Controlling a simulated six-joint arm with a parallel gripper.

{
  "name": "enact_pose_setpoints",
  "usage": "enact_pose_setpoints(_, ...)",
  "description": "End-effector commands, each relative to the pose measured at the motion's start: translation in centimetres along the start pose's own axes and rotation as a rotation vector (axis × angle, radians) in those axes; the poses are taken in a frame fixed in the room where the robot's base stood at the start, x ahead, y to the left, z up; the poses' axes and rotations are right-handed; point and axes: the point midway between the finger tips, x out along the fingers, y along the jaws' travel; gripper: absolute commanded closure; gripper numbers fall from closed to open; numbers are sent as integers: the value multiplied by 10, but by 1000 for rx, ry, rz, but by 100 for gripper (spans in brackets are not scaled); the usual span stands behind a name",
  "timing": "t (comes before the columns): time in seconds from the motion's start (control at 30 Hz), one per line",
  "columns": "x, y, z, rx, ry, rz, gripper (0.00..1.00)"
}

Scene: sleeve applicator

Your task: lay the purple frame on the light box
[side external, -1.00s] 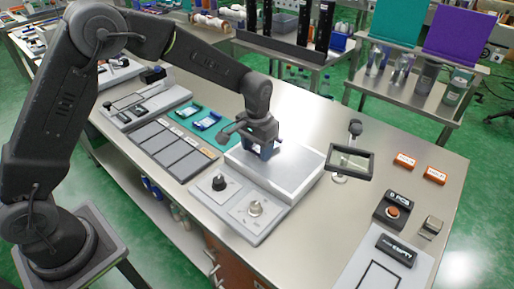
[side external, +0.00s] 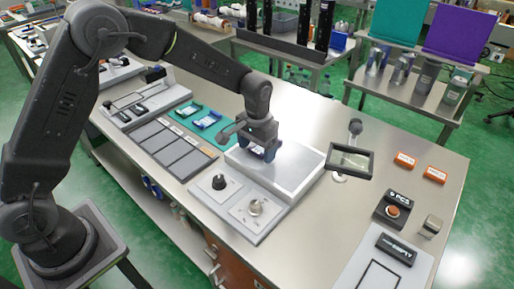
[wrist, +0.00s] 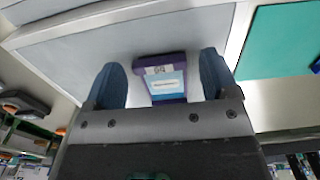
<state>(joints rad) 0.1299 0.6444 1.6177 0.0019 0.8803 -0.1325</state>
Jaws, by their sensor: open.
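The light box (side external: 306,168) is a pale flat-topped box in the middle of the bench. The purple frame (wrist: 146,64), with a pale blue and white labelled insert, is over its top, near the box's far left part in the side view. In the wrist view it lies between my two fingers, with a gap on each side. My gripper (side external: 262,152) points down over the box and is open around the frame. In the side view the fingers hide most of the frame.
A panel with two knobs (side external: 238,203) adjoins the box's near side. A framed magnifier (side external: 350,161) stands to the right. Orange labels (side external: 405,160) and a button box (side external: 392,210) are at the right.

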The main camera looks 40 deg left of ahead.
Motion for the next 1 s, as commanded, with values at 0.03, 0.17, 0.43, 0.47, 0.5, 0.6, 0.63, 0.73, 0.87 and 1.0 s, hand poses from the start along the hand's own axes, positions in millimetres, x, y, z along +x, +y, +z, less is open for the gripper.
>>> enact_pose_setpoints(0.03, -6, 0, -1, 0, 3, 0, 20)
enact_pose_setpoints(0.17, -27, 0, -1, 0, 6, 1, 20)
enact_pose_setpoints(0.43, -84, 0, -1, 0, 6, 1, 20)
enact_pose_setpoints(0.47, -89, 0, -1, 0, 6, 1, 20)
enact_pose_setpoints(0.5, -96, 0, 0, 0, 4, 1, 20)
enact_pose_setpoints(0.6, -108, 0, 0, 0, 3, 0, 20)
enact_pose_setpoints(0.63, -111, 0, 0, 0, 3, 0, 20)
enact_pose_setpoints(0.73, -118, 0, 0, 0, 2, 0, 20)
enact_pose_setpoints(0.87, -120, 0, 0, 0, 1, 0, 20)
enact_pose_setpoints(1.0, -128, -2, 6, 0, 14, 2, 20)
